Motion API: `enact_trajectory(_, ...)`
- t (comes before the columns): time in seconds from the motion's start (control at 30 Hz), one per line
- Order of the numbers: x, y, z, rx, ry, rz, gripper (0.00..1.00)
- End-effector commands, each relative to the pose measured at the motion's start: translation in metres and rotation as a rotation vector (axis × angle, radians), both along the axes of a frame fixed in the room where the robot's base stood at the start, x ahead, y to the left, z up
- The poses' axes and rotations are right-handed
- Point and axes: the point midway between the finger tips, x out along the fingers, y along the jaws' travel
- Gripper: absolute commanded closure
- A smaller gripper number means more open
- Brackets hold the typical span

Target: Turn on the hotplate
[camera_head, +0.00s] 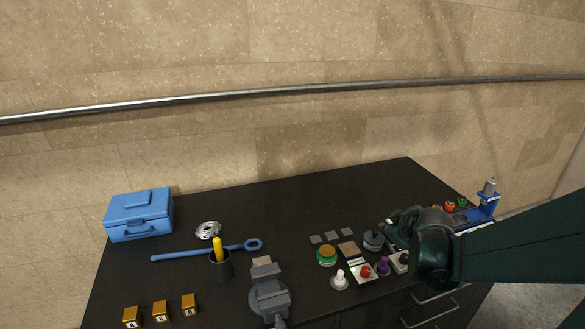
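I cannot make out the hotplate for certain. A white box with a dark top (399,262) shows beside my arm on the right part of the black table, partly hidden by it. Left of it, a red button (365,271) sits on a white base. My dark green arm comes in from the right over the table. My gripper (402,228) is at its end, above and behind the white box. Its fingers are small and dark here, so I cannot tell if they are open or shut, or whether they touch anything.
A green-and-yellow round container (326,256), a white knobbed piece (340,281) and a purple one (382,266) stand close by. A grey vise (268,298), blue wrench (185,255), black cup (220,266) and blue toolbox (139,215) are left. The back middle is clear.

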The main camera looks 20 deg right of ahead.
Motion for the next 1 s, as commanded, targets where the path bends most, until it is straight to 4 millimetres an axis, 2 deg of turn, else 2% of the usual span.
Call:
enact_trajectory(0.1, -0.001, -0.024, 0.001, -0.032, 0.001, 0.004, 1.00)
enact_trajectory(0.5, -0.011, -0.093, -0.007, -0.141, 0.006, 0.024, 1.00)
enact_trajectory(0.7, -0.017, -0.113, -0.011, -0.175, 0.011, 0.031, 1.00)
enact_trajectory(1.0, -0.018, -0.119, -0.014, -0.187, 0.013, 0.035, 1.00)
